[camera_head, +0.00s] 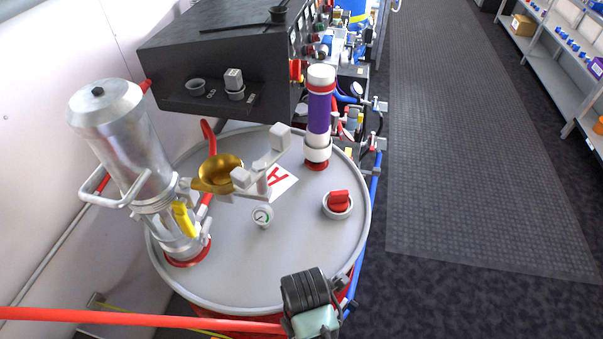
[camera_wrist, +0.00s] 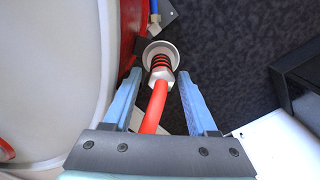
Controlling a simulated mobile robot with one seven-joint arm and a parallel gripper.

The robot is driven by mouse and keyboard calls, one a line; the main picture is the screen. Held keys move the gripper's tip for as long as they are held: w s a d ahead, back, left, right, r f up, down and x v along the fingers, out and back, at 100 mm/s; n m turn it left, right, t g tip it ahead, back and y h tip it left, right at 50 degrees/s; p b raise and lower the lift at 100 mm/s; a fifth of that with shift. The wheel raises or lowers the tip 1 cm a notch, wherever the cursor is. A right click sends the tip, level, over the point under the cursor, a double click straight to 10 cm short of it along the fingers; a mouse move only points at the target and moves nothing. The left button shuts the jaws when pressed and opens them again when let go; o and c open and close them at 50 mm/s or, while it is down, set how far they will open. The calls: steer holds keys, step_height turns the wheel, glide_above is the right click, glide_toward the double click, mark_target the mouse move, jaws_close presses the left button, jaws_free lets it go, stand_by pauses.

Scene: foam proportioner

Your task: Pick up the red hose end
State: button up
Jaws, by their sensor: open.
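The red hose end is in the wrist view: a red hose (camera_wrist: 153,110) runs up to a pale hex fitting with a red-and-black ribbed part (camera_wrist: 161,68) against a round white flange. My gripper (camera_wrist: 160,76) is open, with one blue finger on each side of the hose and fitting. Gaps show on both sides, so the fingers appear apart from it. In the head view, a black and teal part (camera_head: 312,300), apparently my wrist, is at the drum's front edge. The hose end cannot be made out there.
A grey-lidded drum (camera_head: 300,240) fills the middle of the head view, carrying a metal canister (camera_head: 130,140), a purple cylinder (camera_head: 319,112) and a red knob (camera_head: 338,202). A red bar or hose (camera_head: 140,319) crosses the lower left. The floor at right (camera_head: 450,160) is clear.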

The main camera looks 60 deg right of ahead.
steer(key=shift+a+f+p, duration=0.2)
steer(key=shift+f+p, duration=0.05)
steer(key=shift+f, duration=1.25)
steer(key=shift+a+f+p, duration=0.2)
steer(key=shift+f, duration=1.3)
jaws_close()
steer(key=shift+r, duration=0.1)
